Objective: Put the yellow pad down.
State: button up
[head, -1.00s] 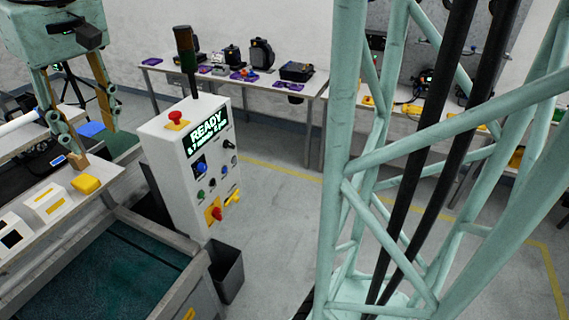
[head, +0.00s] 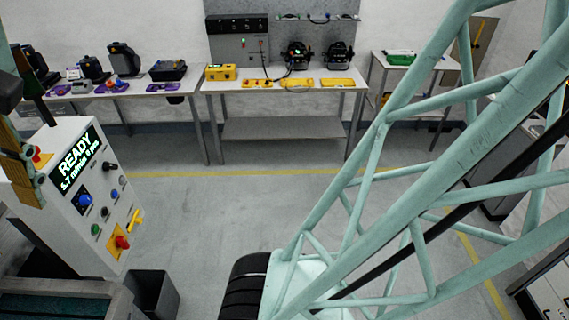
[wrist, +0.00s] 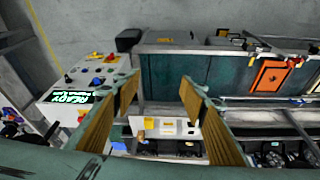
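My gripper (wrist: 159,86) is open in the wrist view, its two fingers with ribbed tan inner faces well apart and nothing held between them. In the head view only part of my gripper shows at the left edge. A small yellow patch (wrist: 148,124) shows beyond the fingers on a white-topped surface (wrist: 170,131) in the wrist view; I cannot tell if it is the yellow pad. The pad is not in the current head view.
A white control box (head: 75,190) with a READY display stands at left, a dark bin (head: 152,294) beside it. A bench (head: 285,83) with a yellow box (head: 221,73) stands at the back wall. The floor (head: 215,210) between is clear. An orange panel (wrist: 270,77) lies at upper right.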

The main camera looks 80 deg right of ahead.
jog(key=s+f, duration=0.3)
jog(key=s, duration=0.5)
jog(key=shift+s+f, duration=0.15)
jog(key=shift+s, duration=0.15)
jog(key=shift+w, duration=0.1)
notch_tip(320, 180, down, 16)
jog(key=b, duration=1.6)
jog(key=shift+o, duration=0.3)
